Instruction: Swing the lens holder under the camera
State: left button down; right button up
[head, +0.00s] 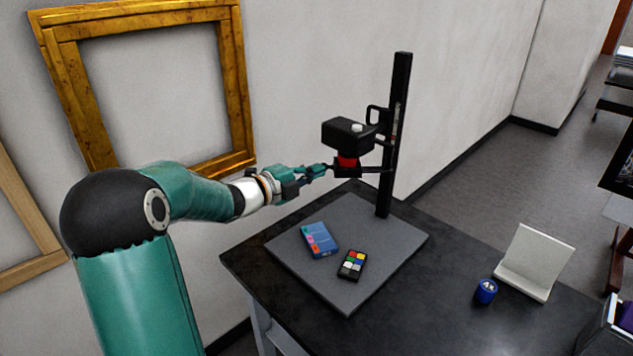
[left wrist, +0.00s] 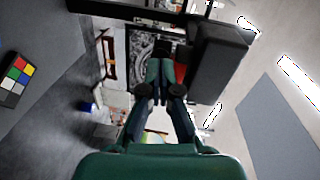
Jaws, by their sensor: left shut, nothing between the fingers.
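The black camera (head: 348,136) is on the column (head: 394,135) of the copy stand, with a red ring (head: 347,161) at its lower end. The dark lens holder (head: 372,170) reaches left from the column, just below the red ring. My left gripper (head: 326,169) is shut and empty, its tips close to the holder's left end; I cannot tell if they touch. The left wrist view shows the gripper's fingers (left wrist: 161,84) together beside the camera (left wrist: 219,62) and the red ring (left wrist: 181,73). The holder is hard to make out there. My right gripper is not in view.
On the grey baseboard (head: 390,240) lie a blue box (head: 320,239) and a colour checker (head: 352,265). A blue "4x" cylinder (head: 486,291) and a pale angled stand (head: 533,264) are on the black table (head: 440,310). A gilt frame (head: 240,95) is on the wall behind my arm.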

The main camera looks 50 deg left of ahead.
pick_arm(q)
jog(key=shift+w+a, duration=0.3)
jog(key=shift+a, duration=0.25)
jog(key=s+d+r+b, duration=0.1)
jog(key=s+b, duration=0.3)
jog(key=s, duration=0.9)
jog(key=shift+d+r, duration=0.25)
jog(key=shift+d, duration=0.05)
